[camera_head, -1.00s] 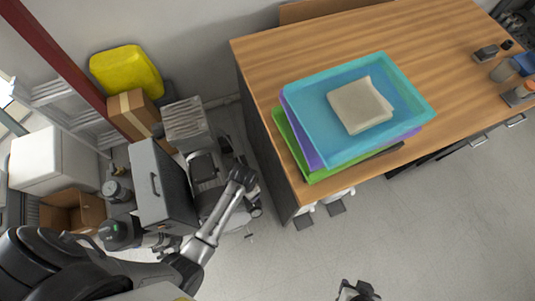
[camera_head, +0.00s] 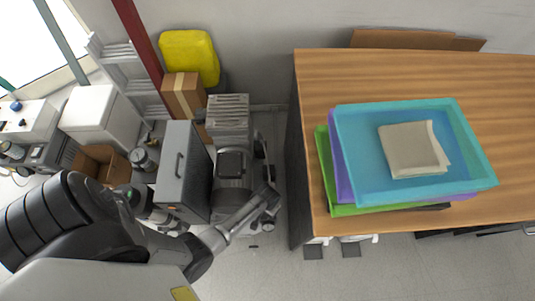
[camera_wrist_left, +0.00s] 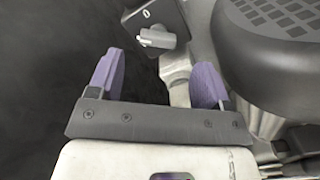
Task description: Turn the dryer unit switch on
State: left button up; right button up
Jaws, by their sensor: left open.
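A black switch box with a white "0" mark (camera_wrist_left: 150,14) and a grey rotary knob (camera_wrist_left: 155,38) shows at the top of the left wrist view. My left gripper (camera_wrist_left: 156,79) is open, with its two purple fingertips just below the knob, one to each side of it. Nothing is between the fingertips. The knob appears apart from them. In the head view my left arm reaches to the right side of the dark grey compressor unit (camera_head: 232,187), with the wrist (camera_head: 266,196) beside it. The switch cannot be made out there. My right gripper is not in view.
A dark rounded housing with a grid top (camera_wrist_left: 281,35) stands close on the right. A grey cabinet with a handle (camera_head: 181,172) stands left of the compressor. A wooden table (camera_head: 316,90) with stacked trays (camera_head: 345,185) is to the right, across a narrow strip of floor.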

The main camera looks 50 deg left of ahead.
pick_arm(q)
notch_tip(320, 180, down, 4)
jog(key=shift+w+d+r+b, duration=0.1)
jog(key=shift+b, duration=0.65)
jog(key=shift+f+b, duration=0.3)
jog(key=shift+f, duration=0.3)
jog(key=c, duration=0.9)
